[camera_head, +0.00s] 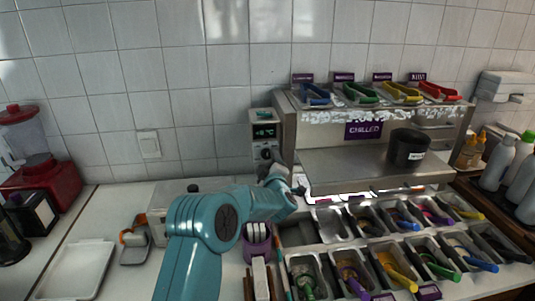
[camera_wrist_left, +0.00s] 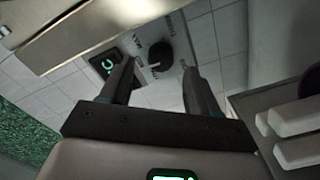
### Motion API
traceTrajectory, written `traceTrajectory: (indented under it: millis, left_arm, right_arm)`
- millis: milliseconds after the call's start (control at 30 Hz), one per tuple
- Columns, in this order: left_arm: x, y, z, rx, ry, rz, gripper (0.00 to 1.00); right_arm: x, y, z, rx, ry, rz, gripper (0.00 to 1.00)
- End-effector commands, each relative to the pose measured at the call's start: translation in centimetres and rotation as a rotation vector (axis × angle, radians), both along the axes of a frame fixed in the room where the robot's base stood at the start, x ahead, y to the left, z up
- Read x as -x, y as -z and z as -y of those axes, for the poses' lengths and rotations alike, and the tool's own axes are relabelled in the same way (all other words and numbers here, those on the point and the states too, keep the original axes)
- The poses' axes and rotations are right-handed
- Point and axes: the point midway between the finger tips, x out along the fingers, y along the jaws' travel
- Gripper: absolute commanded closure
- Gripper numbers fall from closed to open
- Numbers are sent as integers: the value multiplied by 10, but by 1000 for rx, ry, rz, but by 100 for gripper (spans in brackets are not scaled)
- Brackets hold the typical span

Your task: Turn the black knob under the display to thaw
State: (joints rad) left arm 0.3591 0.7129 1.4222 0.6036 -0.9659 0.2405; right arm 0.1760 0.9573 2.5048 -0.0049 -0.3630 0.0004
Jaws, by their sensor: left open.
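The black knob (camera_head: 267,153) sits on a grey control panel (camera_head: 257,118) on the wall side, directly below the display (camera_head: 265,131) with green digits. In the left wrist view the round knob (camera_wrist_left: 160,54) shows a pale pointer mark, with the lit display (camera_wrist_left: 107,65) to its left. My right gripper is out of view.
A steel topping station (camera_head: 345,165) with a black pot (camera_head: 407,148) stands right of the panel. Several topping trays with coloured tongs lie in front. A red blender (camera_head: 45,178) and a white tray (camera_head: 75,270) are at left. The left counter has some clear room.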

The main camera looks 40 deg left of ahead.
Motion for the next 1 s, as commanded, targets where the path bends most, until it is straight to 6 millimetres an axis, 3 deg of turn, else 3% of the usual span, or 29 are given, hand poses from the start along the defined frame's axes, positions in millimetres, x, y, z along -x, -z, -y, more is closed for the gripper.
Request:
traceTrajectory:
  millis: [200, 567, 600, 767, 1000]
  left_arm:
    - [-16, 0, -20, 0, -1, 0, 39]
    - [-20, 0, -25, 0, 0, 0, 39]
    - [-20, 0, -25, 0, 0, 0, 42]
    - [-20, 0, -25, 1, -1, -1, 94]
    - [-20, 1, -25, -6, -1, -9, 95]
  right_arm:
    - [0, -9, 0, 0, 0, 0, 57]
    - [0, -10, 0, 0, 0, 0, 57]
    - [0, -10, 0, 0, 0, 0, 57]
    - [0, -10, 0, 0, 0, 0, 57]
    - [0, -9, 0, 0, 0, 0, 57]
